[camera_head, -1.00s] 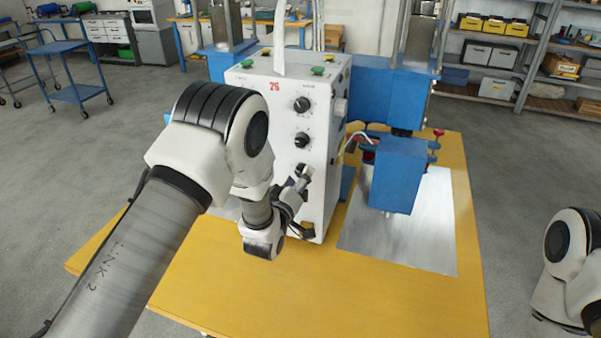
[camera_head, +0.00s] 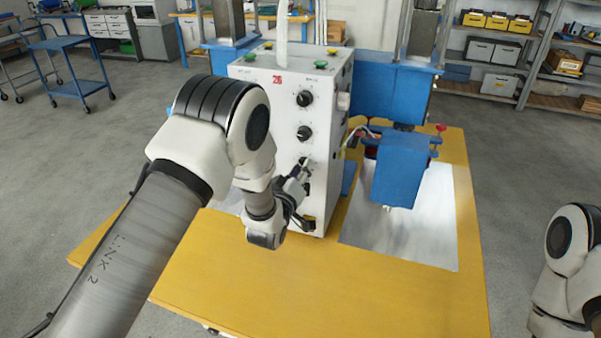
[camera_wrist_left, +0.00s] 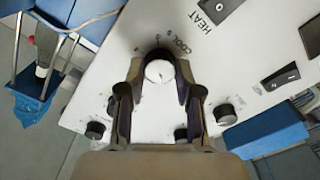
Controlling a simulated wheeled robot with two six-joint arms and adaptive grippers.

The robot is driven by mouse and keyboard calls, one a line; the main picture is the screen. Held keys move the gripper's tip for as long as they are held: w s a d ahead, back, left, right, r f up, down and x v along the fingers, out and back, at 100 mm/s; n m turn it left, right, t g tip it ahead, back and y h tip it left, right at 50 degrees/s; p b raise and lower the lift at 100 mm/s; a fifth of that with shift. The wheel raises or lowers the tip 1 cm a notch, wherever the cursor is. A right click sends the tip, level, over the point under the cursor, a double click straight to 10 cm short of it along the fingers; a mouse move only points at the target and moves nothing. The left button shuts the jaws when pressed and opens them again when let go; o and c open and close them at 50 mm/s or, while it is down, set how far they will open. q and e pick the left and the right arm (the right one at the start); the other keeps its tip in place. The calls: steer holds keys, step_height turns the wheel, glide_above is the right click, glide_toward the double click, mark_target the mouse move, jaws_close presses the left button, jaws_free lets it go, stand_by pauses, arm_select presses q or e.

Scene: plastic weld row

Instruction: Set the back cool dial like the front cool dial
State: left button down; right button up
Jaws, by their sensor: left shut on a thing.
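Two black dials show clear of my gripper in the head view, an upper dial (camera_head: 304,98) and a middle dial (camera_head: 304,132). My left gripper (camera_head: 303,168) is at the face below them. In the left wrist view my left gripper (camera_wrist_left: 159,80) is shut on a round, pale-topped dial (camera_wrist_left: 159,71) beside the word COOL, one finger on each side. I cannot tell whether this is the front or back cool dial. My right gripper is out of view.
The wrist view shows more dark knobs (camera_wrist_left: 96,130) and a rocker switch (camera_wrist_left: 280,76) near HEAT. A blue press head (camera_head: 402,172) hangs over a metal plate (camera_head: 415,232) to the right. The table's front (camera_head: 290,285) is clear.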

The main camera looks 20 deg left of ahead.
arm_select(q)
steer(key=shift+f+m+b, duration=0.1)
steer(key=shift+m+b, duration=5.3)
steer(key=shift+m, duration=2.2)
steer(key=c, duration=0.8)
jaws_free()
steer(key=s, duration=1.2)
steer(key=shift+a, duration=0.25)
